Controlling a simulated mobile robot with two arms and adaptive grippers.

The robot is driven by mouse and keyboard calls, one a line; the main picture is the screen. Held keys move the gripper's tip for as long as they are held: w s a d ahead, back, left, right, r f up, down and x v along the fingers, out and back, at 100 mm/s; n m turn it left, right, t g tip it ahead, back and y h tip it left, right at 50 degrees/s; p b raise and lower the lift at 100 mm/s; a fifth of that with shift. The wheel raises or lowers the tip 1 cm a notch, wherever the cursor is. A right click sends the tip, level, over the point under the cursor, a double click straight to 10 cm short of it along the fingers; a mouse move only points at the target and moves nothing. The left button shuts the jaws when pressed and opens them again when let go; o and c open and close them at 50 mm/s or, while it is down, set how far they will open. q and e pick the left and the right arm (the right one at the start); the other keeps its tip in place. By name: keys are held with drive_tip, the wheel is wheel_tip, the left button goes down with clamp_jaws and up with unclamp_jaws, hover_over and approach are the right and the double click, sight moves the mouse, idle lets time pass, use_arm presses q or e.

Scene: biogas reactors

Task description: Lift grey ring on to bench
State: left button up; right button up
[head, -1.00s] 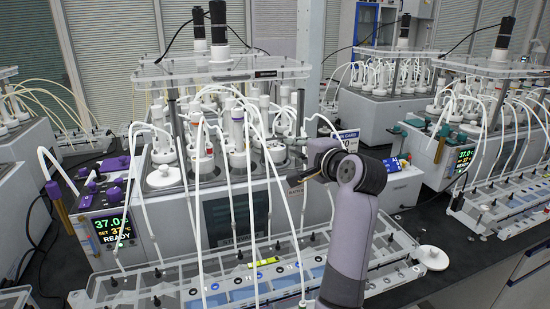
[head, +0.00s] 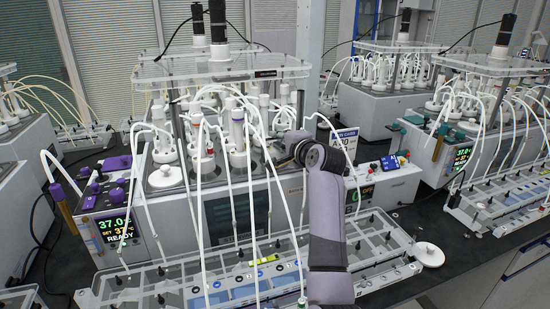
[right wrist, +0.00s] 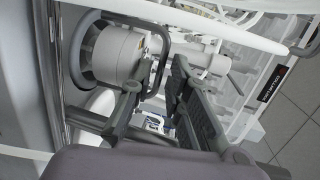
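In the right wrist view, a grey ring (right wrist: 76,52) sits around the lower end of a white cylindrical vessel (right wrist: 117,52) on the reactor's top. A thin grey loop curves beside the vessel. My right gripper (right wrist: 158,80) has its two dark fingers apart, with a gap between them and nothing clearly held. The vessel is just beyond the left finger; I cannot tell whether they touch. In the head view my right gripper (head: 284,150) is at the right front of the middle reactor's top, partly hidden by my wrist. The ring cannot be made out there. My left gripper is out of view.
White tubes (head: 277,195) hang close around my right arm. A clear plate (head: 222,70) spans above the middle reactor (head: 235,213). A clear tray rack (head: 190,293) lies in front. A white disc (head: 429,255) lies on the dark bench (head: 455,245), which has some bare room at right.

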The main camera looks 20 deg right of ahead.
clamp_jaws()
idle(0.8)
